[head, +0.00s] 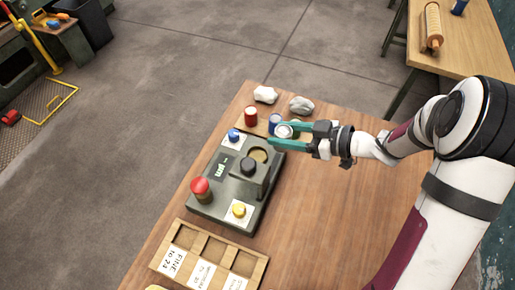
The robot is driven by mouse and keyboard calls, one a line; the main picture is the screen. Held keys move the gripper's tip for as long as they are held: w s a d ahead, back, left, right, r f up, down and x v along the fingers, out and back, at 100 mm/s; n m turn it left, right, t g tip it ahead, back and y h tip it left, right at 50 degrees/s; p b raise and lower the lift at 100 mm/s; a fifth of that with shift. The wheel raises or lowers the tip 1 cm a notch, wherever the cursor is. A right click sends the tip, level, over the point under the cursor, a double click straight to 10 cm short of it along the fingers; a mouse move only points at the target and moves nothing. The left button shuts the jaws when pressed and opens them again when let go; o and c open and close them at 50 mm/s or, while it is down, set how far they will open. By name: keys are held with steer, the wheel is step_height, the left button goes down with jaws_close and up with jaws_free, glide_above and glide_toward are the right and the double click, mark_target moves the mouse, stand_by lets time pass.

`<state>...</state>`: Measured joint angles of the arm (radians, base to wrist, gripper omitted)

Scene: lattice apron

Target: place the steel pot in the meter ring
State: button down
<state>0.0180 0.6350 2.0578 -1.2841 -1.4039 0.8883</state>
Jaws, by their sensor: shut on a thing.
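My gripper (276,134), with teal fingers, is shut on the steel pot (284,131), a small silvery round pot seen mostly from above. The pot is between the fingers near the back right of the grey-green meter (225,167). The meter has a round tan ring (259,155) on its top at the back right, which looks empty. The pot and fingers appear just behind and to the right of this ring. I cannot tell the pot's exact height above the table.
A red pot (250,116) and a blue pot (274,122) stand on a wooden strip behind the meter, the blue one close to my fingers. Two pale stones (265,95) lie at the back. A labelled wooden tray (210,259) is in front. Table to the right is clear.

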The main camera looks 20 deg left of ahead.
steer(key=x, duration=0.4)
steer(key=s+f+x, duration=0.1)
steer(key=x, duration=0.2)
steer(key=shift+d, duration=0.2)
step_height(320, 180, down, 4)
steer(key=shift+a+f, duration=0.1)
steer(key=shift+a, duration=0.1)
steer(key=shift+f, duration=0.1)
steer(key=shift+c, duration=1.4)
jaws_free()
